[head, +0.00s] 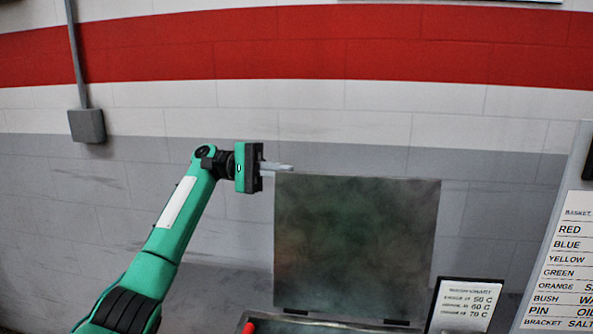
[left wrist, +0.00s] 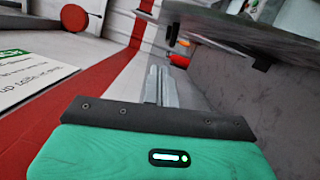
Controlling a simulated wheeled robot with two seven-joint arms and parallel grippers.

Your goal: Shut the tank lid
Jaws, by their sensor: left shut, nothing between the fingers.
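The tank lid (head: 355,245) is a dark, mottled metal plate standing upright, open, on hinges at its bottom edge. The tank (head: 330,328) shows only as a strip at the bottom of the head view; the rest is cut off. My left gripper (head: 290,167) is shut and empty, with its fingertips by the lid's upper left corner. Whether they touch the lid or are in front of or behind it, I cannot tell. In the left wrist view the closed fingers (left wrist: 161,85) point away, beside a large grey surface on the right, probably the lid. My right gripper is not in view.
A red-tipped part (head: 249,327) sits at the tank's left front. A small temperature sign (head: 467,305) stands right of the lid, and a label board (head: 560,260) is farther right. A wall conduit box (head: 87,126) is at left. The space above the lid is clear.

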